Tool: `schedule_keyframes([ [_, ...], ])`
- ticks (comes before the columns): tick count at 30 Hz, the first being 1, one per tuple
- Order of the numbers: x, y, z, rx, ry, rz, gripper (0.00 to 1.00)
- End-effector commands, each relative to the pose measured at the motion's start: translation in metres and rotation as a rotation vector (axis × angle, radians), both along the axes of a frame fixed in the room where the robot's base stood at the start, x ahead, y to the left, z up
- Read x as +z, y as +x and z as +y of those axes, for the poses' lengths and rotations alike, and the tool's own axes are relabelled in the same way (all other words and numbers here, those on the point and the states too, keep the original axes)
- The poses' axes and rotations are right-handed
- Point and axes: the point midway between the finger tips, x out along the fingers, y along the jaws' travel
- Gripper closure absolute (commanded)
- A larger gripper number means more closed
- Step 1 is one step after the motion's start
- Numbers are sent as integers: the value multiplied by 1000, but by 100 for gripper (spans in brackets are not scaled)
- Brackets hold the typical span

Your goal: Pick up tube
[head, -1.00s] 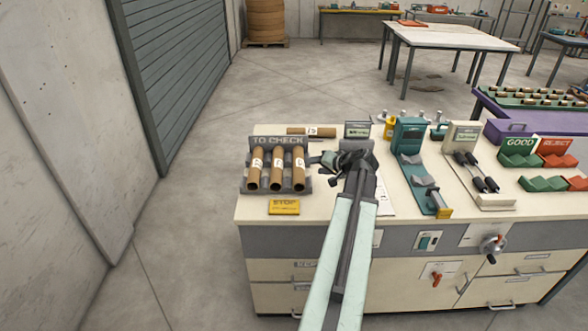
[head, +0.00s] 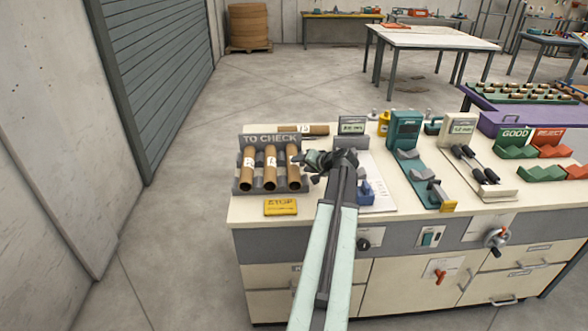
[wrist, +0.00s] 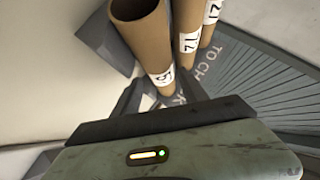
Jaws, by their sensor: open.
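Several brown cardboard tubes with white number labels are in view. Three stand leaning side by side in the grey "TO CHECK" rack (head: 268,139): a left tube (head: 247,170), a middle tube (head: 270,170) and a right tube (head: 294,172). Another tube (head: 303,129) lies flat behind the rack. My gripper (head: 312,168) is open and empty, close to the right side of the right tube. In the wrist view the nearest tube (wrist: 147,40) rises just beyond the jaws, its open end toward the camera. Whether the jaws straddle it cannot be told.
A yellow sign (head: 281,207) lies in front of the rack. A small grey display (head: 352,127), a blue block (head: 366,193) and a teal gauge (head: 404,129) stand to the right. Green GOOD (head: 516,146) and red REJECT (head: 551,146) trays are at the far right.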

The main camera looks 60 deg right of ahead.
Motion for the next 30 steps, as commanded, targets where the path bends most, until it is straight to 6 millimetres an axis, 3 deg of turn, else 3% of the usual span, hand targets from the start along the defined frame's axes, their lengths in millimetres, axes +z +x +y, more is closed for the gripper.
schedule_keyframes([
  [9, -31, 43, -17, 2, 0, 0, 49],
  [16, -29, 44, -17, 0, 0, 0, 49],
  [21, -29, 44, -17, -1, -1, 0, 97],
  [30, -25, 43, -17, -2, 0, 0, 97],
])
